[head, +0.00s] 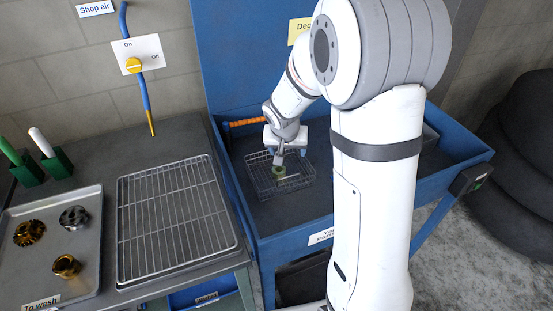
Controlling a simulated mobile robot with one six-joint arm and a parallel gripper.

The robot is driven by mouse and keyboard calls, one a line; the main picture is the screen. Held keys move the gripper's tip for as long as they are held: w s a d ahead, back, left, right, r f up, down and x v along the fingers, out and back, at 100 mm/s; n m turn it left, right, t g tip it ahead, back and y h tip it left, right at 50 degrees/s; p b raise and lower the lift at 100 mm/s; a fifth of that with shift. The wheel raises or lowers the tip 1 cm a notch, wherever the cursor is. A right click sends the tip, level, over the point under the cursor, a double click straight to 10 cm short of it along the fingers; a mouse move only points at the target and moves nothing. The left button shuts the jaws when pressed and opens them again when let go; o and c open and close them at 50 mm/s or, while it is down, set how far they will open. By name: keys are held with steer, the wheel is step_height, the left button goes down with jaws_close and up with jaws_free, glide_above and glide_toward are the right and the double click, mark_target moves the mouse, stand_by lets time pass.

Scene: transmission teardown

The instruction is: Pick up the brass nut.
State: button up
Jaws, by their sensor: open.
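A brass-coloured, short cylindrical part (66,266) that looks like the brass nut lies at the front right of the grey tray (93,283) marked "To wash". My gripper (279,163) is far from it, pointing down into a wire basket (254,184) inside the blue wash basin. It is open. A small greenish-yellow part (279,172) shows in the basket right below the fingertips. I cannot tell what it is or whether the fingers touch it.
A dark golden gear (29,233) and a grey gear (74,217) share the tray. An empty wire rack (177,222) stands between tray and basin (262,240). Green holders (57,163) with handled tools stand at the back left. A blue air hose (140,75) hangs behind.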

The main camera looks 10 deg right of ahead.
glide_toward(279, 169)
steer(key=f, duration=0.1)
steer(key=shift+m, duration=0.3)
steer(key=b+x, duration=0.1)
steer(key=x, duration=0.7)
steer(key=shift+w+d, duration=0.1)
steer(key=shift+w, duration=0.05)
steer(key=shift+c, duration=0.6)
steer(key=c, duration=1.2)
steer(key=shift+r, duration=0.15)
steer(key=shift+c, duration=0.2)
